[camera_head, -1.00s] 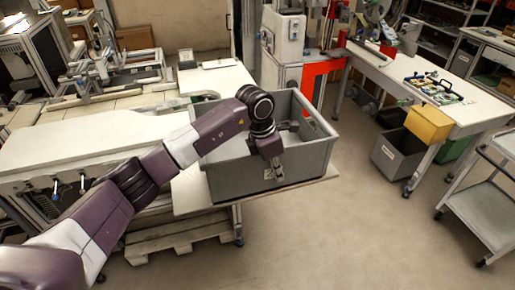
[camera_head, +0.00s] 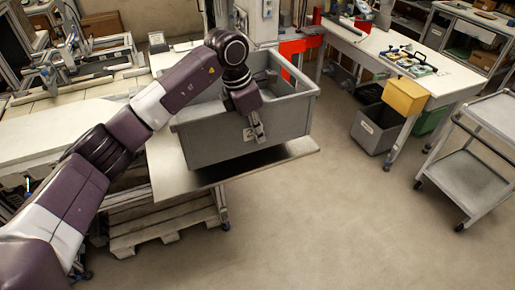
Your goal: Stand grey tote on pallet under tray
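The grey tote (camera_head: 215,150), an open box with a small label on its front wall, is upright just above the pale tray (camera_head: 168,178). A strip of tray and a dark shadow show below its front edge. The wooden pallet (camera_head: 165,228) lies low under the tray, partly hidden by it. My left gripper (camera_head: 257,130) points down over the tote's front rim. It looks shut on the front wall beside the label, with one finger outside; the inner side is hidden. My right gripper is not in view.
A white bench (camera_head: 385,50) stands at the back right, with a yellow box (camera_head: 405,97) and a dark grey bin (camera_head: 376,130) by it. A metal cart (camera_head: 468,176) stands at the right. The floor in front is clear.

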